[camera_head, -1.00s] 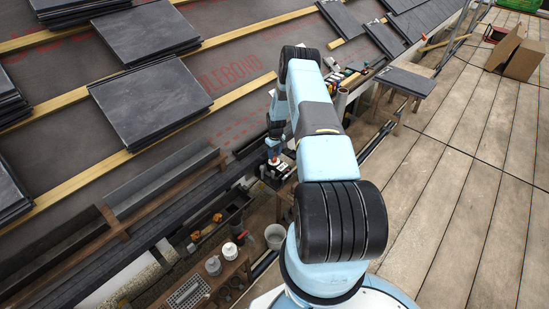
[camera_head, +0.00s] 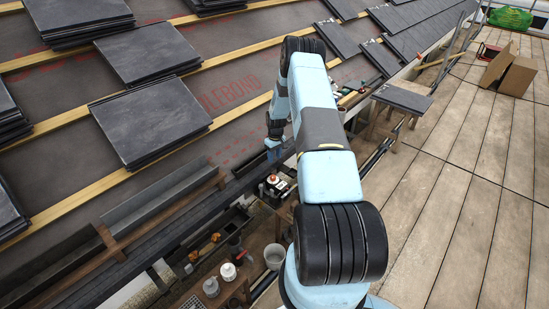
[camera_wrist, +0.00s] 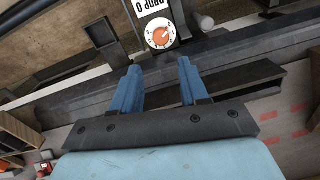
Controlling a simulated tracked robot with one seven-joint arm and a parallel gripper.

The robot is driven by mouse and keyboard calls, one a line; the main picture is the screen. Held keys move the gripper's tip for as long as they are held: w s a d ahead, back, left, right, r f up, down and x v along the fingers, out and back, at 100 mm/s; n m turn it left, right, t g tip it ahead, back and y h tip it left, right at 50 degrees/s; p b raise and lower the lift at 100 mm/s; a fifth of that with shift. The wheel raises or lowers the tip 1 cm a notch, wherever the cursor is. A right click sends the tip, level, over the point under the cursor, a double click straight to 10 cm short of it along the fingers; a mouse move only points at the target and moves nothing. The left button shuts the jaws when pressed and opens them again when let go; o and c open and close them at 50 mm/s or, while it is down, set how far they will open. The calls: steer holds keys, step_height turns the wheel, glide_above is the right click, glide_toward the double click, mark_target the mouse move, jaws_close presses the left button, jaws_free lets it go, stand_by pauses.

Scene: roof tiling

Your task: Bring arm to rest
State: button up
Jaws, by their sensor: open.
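My blue arm reaches forward over the roof edge in the head view. My gripper (camera_head: 276,153) is small there and partly hidden by the arm. The wrist view shows its two blue fingers (camera_wrist: 158,68) spread apart, with nothing between them. Beyond the fingertips is a small device with a white label and an orange dial (camera_wrist: 161,34). The device also shows in the head view (camera_head: 277,184), below the gripper and apparently clear of it.
Stacks of dark slates (camera_head: 150,112) lie on wooden battens at left. A white bucket (camera_head: 274,256) and jars (camera_head: 228,272) sit below my arm. The deck's middle is clear.

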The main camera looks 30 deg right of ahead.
steer(key=a+r+t+h, duration=0.1)
steer(key=a+r, duration=0.2)
steer(key=r, duration=0.9)
steer(key=a+r, duration=0.3)
steer(key=r, duration=0.9)
steer(key=s+a+r, duration=0.3)
steer(key=r, duration=0.4)
steer(key=s+a+r+t, duration=0.1)
steer(key=s+a+r, duration=0.15)
steer(key=r, duration=0.55)
steer(key=s+a+r, duration=0.2)
steer(key=s+r, duration=0.1)
steer(key=r, duration=0.4)
steer(key=s+a+r+m+t, duration=0.1)
steer(key=s+a+r, duration=0.3)
steer(key=s+r, duration=0.4)
steer(key=s+a+r+m+t, duration=0.1)
steer(key=s+a+r, duration=0.4)
steer(key=s, duration=0.5)
steer(key=s+a+t, duration=0.1)
steer(key=s, duration=0.8)
steer(key=s+a+r, duration=0.1)
steer(key=s+a, duration=0.1)
steer(key=s, duration=0.8)
steer(key=shift+r+t, duration=0.3)
steer(key=shift+t, duration=0.1)
